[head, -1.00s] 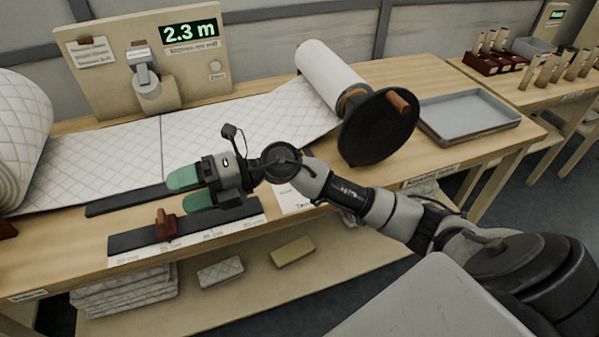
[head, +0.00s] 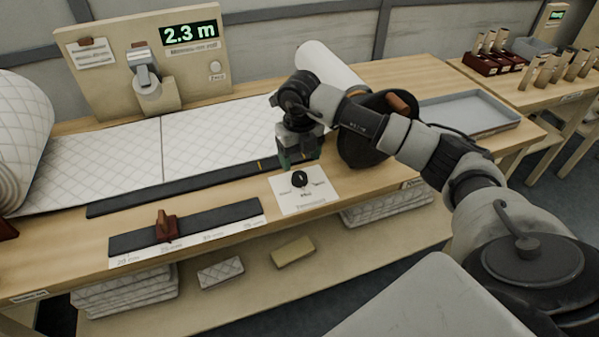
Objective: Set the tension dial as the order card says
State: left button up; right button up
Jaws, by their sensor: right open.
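The tension dial is a small black knob (head: 299,179) on a white plate (head: 302,199) at the table's front edge; its markings are too small to read. My right gripper (head: 298,160) is open and points down just above and behind the knob, apart from it as far as I can tell. Its green fingers are partly dark and overlapped. An order card (head: 91,53) seems to be clipped to the upright board at the back left; its text is too blurred to read. My left gripper is not in view.
A black winding disc (head: 366,150) with a brown handle stands close beside my right gripper, partly behind my arm. A grey tray (head: 480,115) lies to the right. A slide rail with a brown stop (head: 166,226) and quilted wadding (head: 95,160) lie to the left.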

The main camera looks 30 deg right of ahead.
aim_at(299, 175)
notch_tip(299, 175, down, 6)
jog(key=shift+c, duration=0.5)
jog(key=c, duration=0.8)
